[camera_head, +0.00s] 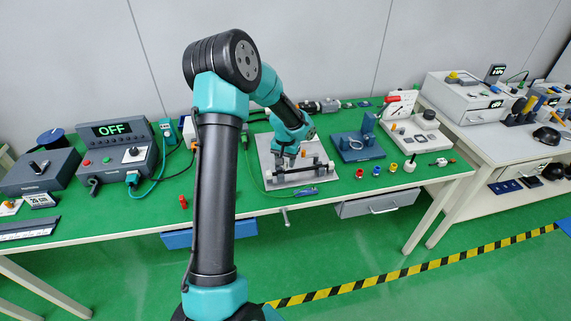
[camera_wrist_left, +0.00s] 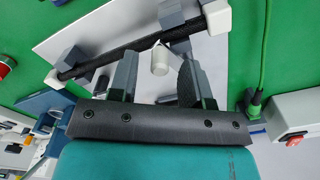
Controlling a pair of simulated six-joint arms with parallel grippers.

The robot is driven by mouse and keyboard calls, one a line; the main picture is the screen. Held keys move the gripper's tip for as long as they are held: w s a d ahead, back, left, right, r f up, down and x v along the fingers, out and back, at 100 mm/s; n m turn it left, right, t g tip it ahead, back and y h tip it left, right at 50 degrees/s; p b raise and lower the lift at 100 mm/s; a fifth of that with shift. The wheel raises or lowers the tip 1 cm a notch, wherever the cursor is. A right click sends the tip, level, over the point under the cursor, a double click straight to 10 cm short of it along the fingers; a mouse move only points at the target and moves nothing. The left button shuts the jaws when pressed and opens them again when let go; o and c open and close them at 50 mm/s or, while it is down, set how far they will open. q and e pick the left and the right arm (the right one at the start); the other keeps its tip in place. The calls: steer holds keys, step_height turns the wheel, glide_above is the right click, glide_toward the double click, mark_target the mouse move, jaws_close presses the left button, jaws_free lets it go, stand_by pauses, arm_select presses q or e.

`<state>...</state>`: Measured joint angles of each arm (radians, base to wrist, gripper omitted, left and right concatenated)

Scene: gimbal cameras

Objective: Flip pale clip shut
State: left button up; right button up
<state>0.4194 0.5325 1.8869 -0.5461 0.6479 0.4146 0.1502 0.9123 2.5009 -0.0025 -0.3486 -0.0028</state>
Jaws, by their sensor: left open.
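A dark rod (camera_wrist_left: 110,57) lies across grey blocks on a pale board (camera_wrist_left: 100,22); the rod (camera_head: 306,170) and board (camera_head: 265,147) also show in the head view. A small pale piece (camera_wrist_left: 160,61), which looks like the pale clip, sticks out from the rod's middle. I cannot tell how far its flap is open. My left gripper (camera_wrist_left: 158,64) is open, with one finger on each side of the pale piece in the wrist view. I cannot tell whether they touch it. In the head view my left gripper (camera_head: 287,157) is over the board. My right gripper is not in view.
A control box reading OFF (camera_head: 118,147) stands left on the green bench. A blue fixture (camera_head: 357,147) and several small coloured parts lie right of the board. A green cable (camera_head: 249,170) runs along the board's left side. The bench's front middle is mostly clear.

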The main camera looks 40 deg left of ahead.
arm_select(q)
steer(key=shift+f, duration=0.85)
steer(key=shift+c, duration=0.2)
jaws_close()
